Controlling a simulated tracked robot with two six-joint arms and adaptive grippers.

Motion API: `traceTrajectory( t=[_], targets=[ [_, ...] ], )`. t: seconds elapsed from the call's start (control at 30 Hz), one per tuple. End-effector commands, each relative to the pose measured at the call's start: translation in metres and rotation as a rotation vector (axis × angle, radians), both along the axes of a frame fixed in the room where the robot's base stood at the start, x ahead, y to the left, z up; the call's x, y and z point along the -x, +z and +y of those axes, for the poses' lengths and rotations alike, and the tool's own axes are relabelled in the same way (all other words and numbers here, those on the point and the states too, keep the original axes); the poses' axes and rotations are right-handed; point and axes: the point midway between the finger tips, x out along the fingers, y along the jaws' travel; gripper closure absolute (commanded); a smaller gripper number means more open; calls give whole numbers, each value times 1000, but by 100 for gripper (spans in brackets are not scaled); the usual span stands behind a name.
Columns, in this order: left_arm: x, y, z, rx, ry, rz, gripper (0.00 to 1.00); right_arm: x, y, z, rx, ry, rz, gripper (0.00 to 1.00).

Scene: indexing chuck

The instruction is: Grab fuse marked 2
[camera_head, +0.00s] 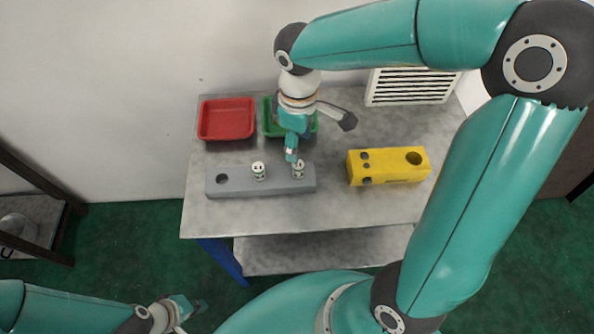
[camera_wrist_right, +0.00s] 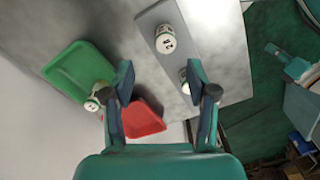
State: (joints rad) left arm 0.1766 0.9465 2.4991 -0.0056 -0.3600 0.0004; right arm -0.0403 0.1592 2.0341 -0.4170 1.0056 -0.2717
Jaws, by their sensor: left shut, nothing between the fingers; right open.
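A grey block (camera_head: 225,187) on the table has an empty hole at its left end. Two white fuses stand upright in it, a left one (camera_head: 259,171) and a right one (camera_head: 299,169). The wrist view shows one fuse (camera_wrist_right: 166,40) clearly and another (camera_wrist_right: 184,76) partly behind a finger. A third white fuse (camera_wrist_right: 92,104) shows by the green tray, partly hidden by the other finger. I cannot read any number. My right gripper (camera_head: 291,154) is open and empty, just above the right fuse. My left gripper (camera_head: 185,309) is shut and empty, low and away from the table.
A red tray (camera_head: 227,119) and a green tray (camera_head: 269,125) stand at the back; my right arm partly hides the green one. A yellow block (camera_head: 388,168) with holes is at the right. The table front is clear. A white vent (camera_head: 412,88) is behind.

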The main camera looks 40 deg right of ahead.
Motion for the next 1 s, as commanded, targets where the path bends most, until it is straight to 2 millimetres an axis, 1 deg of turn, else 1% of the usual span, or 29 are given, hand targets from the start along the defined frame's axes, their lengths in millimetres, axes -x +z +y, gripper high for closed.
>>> traceTrajectory(
  t=[0.03,0.1,0.2,0.37,0.47,0.57,0.7,0.8,1.0],
  targets=[
    [0,-1,0,0,0,0,100,1,-11,0,0,0,5,42],
    [0,-1,0,0,0,0,100,1,-21,0,0,1,4,42],
    [0,-1,0,0,0,0,100,0,-29,1,0,1,1,42],
    [0,-1,0,0,0,0,100,1,-37,2,-1,2,3,42],
    [0,1,0,0,0,0,100,4,-47,3,0,4,4,42],
    [0,2,0,0,0,0,100,7,-62,5,-1,4,6,42],
    [0,1,0,0,0,0,100,6,-80,5,0,3,2,42],
    [0,1,0,0,0,0,100,6,-84,6,-1,2,1,42],
    [0,1,0,0,0,0,100,5,-84,6,-1,2,-1,42]
  ],
)
